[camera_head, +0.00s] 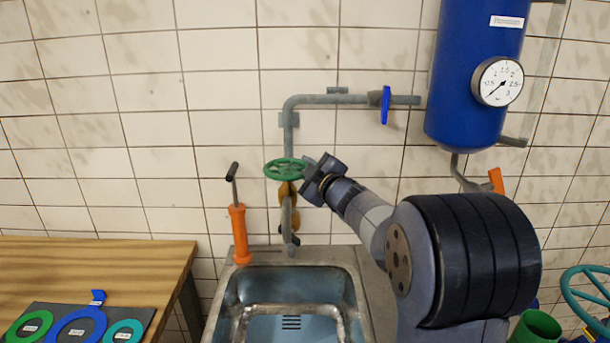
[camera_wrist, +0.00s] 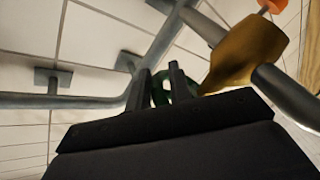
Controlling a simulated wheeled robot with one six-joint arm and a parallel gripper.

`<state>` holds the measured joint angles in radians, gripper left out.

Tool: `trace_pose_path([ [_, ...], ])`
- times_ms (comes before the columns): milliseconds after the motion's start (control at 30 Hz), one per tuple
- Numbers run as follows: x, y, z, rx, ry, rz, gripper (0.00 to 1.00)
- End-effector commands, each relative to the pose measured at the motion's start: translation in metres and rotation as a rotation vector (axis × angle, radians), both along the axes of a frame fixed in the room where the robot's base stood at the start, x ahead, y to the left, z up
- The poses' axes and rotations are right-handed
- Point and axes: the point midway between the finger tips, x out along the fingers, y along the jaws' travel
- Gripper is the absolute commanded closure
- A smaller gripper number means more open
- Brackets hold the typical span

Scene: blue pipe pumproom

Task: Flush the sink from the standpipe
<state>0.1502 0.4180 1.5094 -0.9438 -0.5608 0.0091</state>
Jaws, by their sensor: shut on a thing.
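The green handwheel (camera_head: 284,168) sits on a brass valve body (camera_head: 287,194) on the grey standpipe (camera_head: 289,134), above the sink (camera_head: 322,257). My gripper (camera_head: 309,178) reaches in from the right and is shut on the handwheel's right rim. In the wrist view, a dark green piece of the handwheel (camera_wrist: 162,92) shows between the two fingers (camera_wrist: 160,88), with the brass body (camera_wrist: 243,55) close on the right. Most of the wheel is hidden there. The sink basin looks bluish inside, with a slotted drain (camera_head: 291,322). I cannot see water running from the pipe.
A blue lever valve (camera_head: 385,105) sits on the upper pipe, leading towards a blue tank (camera_head: 474,80) with a round gauge (camera_head: 497,82). An orange hand pump (camera_head: 239,236) stands left of the pipe. A wooden bench (camera_head: 90,262) with coloured rings is at the left.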

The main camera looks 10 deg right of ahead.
Motion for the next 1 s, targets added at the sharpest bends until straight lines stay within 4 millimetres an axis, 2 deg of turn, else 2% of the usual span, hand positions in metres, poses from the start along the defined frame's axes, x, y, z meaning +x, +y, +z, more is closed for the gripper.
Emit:
trace_pose_path([
  [33, -0.001, 0.002, 0.006, 0.005, -0.022, -0.013, 1.0],
  [1000, -0.014, 0.002, 0.001, 0.001, -0.022, -0.305, 1.0],
])
